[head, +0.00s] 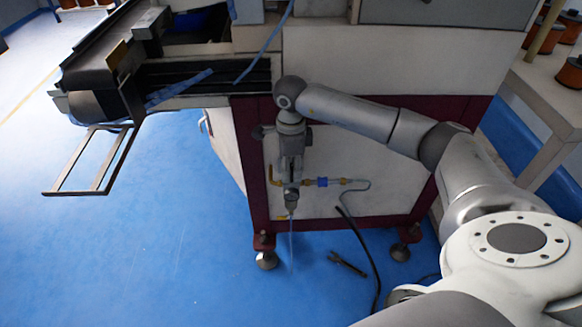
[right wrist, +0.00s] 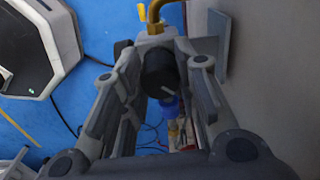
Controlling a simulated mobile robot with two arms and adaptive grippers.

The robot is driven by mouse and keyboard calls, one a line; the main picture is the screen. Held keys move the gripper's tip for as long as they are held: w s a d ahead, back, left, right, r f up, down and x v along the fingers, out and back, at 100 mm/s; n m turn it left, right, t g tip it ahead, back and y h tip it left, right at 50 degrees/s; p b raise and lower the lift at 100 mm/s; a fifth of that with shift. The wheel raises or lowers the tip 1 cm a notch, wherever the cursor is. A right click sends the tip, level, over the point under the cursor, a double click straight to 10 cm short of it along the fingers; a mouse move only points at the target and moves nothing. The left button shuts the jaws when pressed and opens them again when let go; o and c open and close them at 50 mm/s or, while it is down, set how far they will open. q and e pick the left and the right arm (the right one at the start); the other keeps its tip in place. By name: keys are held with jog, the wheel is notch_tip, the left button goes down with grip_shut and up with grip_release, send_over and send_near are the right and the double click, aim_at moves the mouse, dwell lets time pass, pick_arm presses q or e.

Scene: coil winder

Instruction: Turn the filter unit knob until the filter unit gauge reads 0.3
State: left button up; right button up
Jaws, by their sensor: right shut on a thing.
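The filter unit (head: 291,199) is a small grey body low on the machine's side panel, with brass pipe on both sides. My right gripper (head: 291,180) points down at its top from above. In the right wrist view the dark round knob (right wrist: 159,76), with a pale mark on it, sits between the fingers of my right gripper (right wrist: 165,80), which is shut on it. The brass elbow pipe (right wrist: 155,14) shows just beyond it. I cannot make out the gauge dial or its reading in either view. My left gripper is out of view.
A blue fitting (head: 322,182) and a thin hose run right of the filter unit. A black cable (head: 364,248) hangs to the blue floor (head: 190,240). The machine's side panel (head: 395,200) stands close behind the gripper. A metal bracket (head: 92,165) juts out at left.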

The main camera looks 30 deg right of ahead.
aim_at(291, 167)
jog(key=shift+n, duration=1.3)
jog(key=o, duration=1.1)
jog(key=shift+c, duration=0.2)
notch_tip(291, 167, up, 12)
